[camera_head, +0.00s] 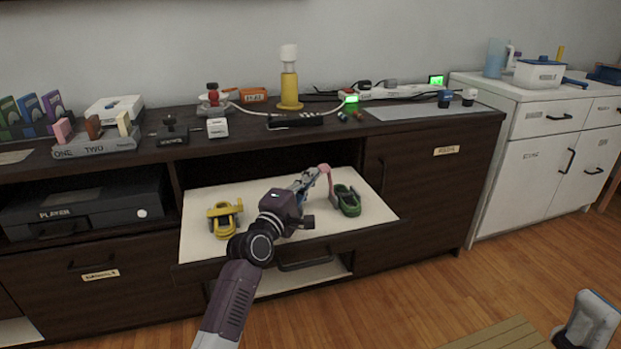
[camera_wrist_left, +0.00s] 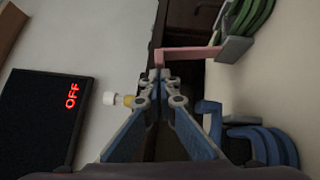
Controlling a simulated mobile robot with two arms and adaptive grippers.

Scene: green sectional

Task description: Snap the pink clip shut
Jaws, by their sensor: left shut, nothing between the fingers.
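A yellow coiled cable (camera_head: 224,218) lies on the shelf's left side. A blue coil (camera_wrist_left: 255,142) lies close to my left gripper in the wrist view. The cabinet top above holds a yellow lamp (camera_head: 289,88), a power strip (camera_head: 398,91) and a dark box (camera_head: 295,121).

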